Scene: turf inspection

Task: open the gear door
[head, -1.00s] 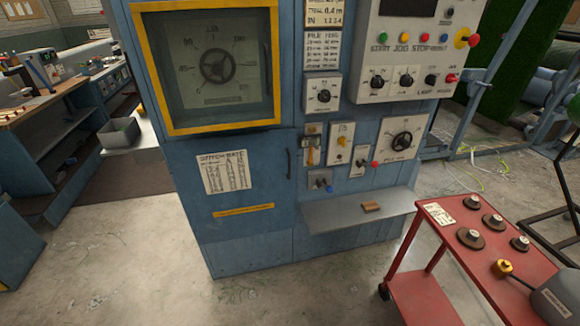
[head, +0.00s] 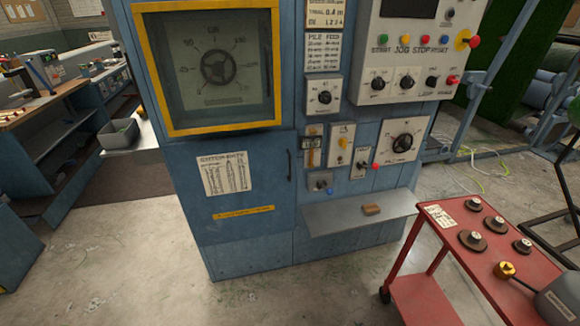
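The gear door (head: 240,205) is the blue lower panel of the machine, below the yellow-framed window. It bears a stitch rate sheet (head: 225,174) and a yellow strip (head: 243,212). A dark vertical handle (head: 290,165) sits near its right edge. The door looks shut, flush with the cabinet. Neither of my grippers shows in the head view.
A grey shelf (head: 345,218) with a small brown block (head: 372,208) juts out right of the door. A red cart (head: 437,253) with several gears stands at right front. A workbench (head: 45,95) is at left. The floor (head: 140,265) before the door is clear.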

